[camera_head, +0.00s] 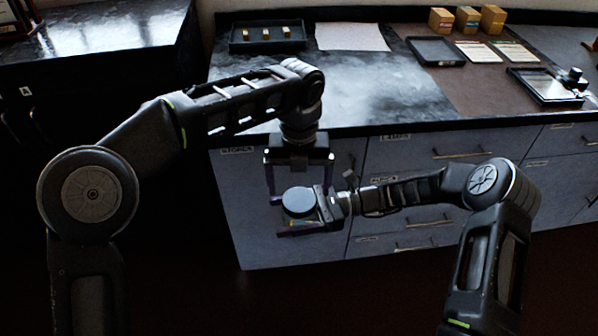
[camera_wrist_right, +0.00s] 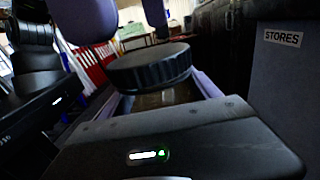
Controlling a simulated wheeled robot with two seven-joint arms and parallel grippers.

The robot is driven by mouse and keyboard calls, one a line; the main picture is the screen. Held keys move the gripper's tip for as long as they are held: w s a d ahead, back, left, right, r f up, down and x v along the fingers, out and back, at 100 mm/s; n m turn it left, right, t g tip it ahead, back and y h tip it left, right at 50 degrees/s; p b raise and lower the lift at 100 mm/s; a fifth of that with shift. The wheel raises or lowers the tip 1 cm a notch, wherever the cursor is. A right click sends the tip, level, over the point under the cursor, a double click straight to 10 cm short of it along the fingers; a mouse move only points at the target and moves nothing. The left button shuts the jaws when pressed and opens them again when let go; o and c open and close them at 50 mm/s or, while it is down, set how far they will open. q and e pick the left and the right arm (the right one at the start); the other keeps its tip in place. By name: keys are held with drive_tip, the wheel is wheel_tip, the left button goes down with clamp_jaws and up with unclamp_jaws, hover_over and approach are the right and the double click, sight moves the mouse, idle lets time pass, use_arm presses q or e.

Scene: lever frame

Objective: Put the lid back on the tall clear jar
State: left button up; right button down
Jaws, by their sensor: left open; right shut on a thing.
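The dark round lid (camera_head: 298,201) sits on top of the clear jar (camera_head: 300,229). In the right wrist view the ribbed lid (camera_wrist_right: 150,68) covers the mouth of the jar (camera_wrist_right: 165,98), whose wall looks brownish. I cannot tell whether the lid is fully seated. My right gripper (camera_head: 287,218) is shut on the jar below the lid and holds it in the air in front of the cabinet. My left gripper (camera_head: 299,188) points down from above, open, with its fingers on either side of the lid. Its fingertips also show in the right wrist view (camera_wrist_right: 120,22). Most of the jar is hidden.
The dark counter (camera_head: 370,100) lies behind the grippers, above grey drawers (camera_head: 420,160). It carries a tray with small blocks (camera_head: 265,37), a white sheet (camera_head: 351,36), an empty tray (camera_head: 435,51) and several boxes (camera_head: 467,20). The counter's front middle is clear.

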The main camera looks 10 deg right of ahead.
use_arm(q)
wheel_tip(320, 180, up, 2)
drive_tip(key=shift+s+r, duration=0.15)
drive_tip(key=shift+r, duration=1.05)
